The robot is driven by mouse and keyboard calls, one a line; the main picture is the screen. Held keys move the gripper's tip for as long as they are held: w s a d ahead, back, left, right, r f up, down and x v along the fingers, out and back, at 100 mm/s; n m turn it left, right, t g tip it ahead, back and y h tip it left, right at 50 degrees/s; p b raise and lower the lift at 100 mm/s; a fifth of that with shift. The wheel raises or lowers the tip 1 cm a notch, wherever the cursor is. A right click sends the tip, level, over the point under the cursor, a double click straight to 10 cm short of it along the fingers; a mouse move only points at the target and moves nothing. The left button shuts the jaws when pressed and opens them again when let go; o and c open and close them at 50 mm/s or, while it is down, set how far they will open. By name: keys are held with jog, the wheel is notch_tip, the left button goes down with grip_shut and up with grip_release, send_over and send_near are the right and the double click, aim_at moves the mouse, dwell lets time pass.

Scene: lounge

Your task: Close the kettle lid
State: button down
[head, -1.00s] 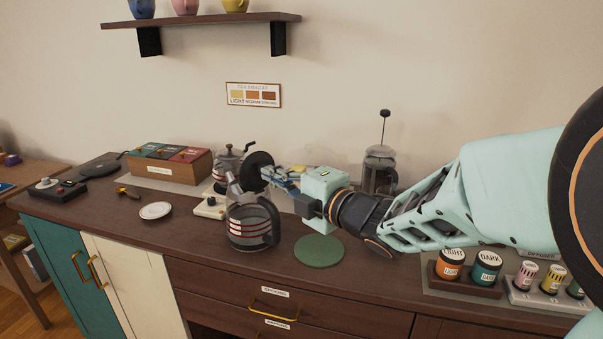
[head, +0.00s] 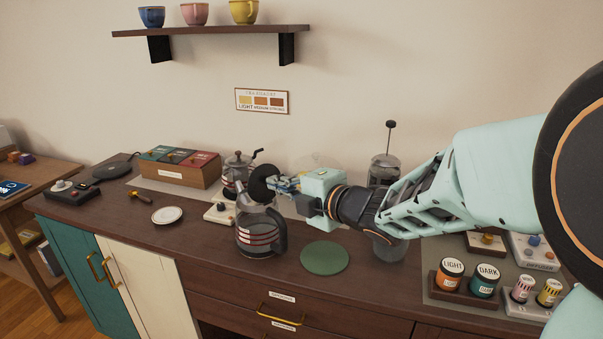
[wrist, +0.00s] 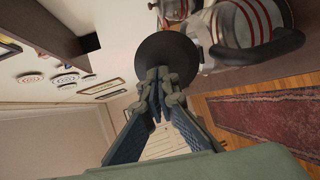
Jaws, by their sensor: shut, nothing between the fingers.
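The glass kettle (head: 257,238) with red stripes and a black handle stands on the counter. Its round black lid (head: 263,184) is open, standing on edge above the kettle's rim. My gripper (head: 278,184) is shut and empty, its fingertips against or very near the right face of the lid. In the wrist view the closed fingertips (wrist: 160,82) overlap the dark lid (wrist: 168,57), with the striped kettle (wrist: 245,20) behind; whether they touch is hard to tell.
A green round mat (head: 324,258) lies right of the kettle. A French press (head: 384,172) stands partly behind my arm.

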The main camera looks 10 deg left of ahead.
aim_at(263, 170)
jog(key=shift+w+a+r+g+h+p, duration=0.2)
jog(key=shift+a+r+g+h+p, duration=0.2)
jog(key=shift+p, duration=1.2)
jog(key=shift+w+a+r+g+h+p, duration=0.25)
jog(key=shift+r+h+p, duration=0.25)
jog(key=shift+p, duration=1.1)
jog(key=g+h+p, duration=0.1)
jog(key=p, duration=0.3)
jog(key=shift+w+a+r, duration=0.1)
jog(key=shift+w+a, duration=0.2)
jog(key=shift+a, duration=0.1)
jog(key=shift+w+a+p, duration=0.2)
jog(key=shift+a+p, duration=0.15)
jog(key=shift+p, duration=0.45)
jog(key=shift+p+x, duration=0.6)
jog(key=shift+x, duration=0.35)
jog(key=shift+w+a+f, duration=0.2)
jog(key=shift+w+a, duration=0.7)
jog(key=shift+a, duration=0.25)
jog(key=shift+b+x, duration=0.55)
jog(key=shift+x, duration=1.15)
jog(key=shift+f, duration=0.15)
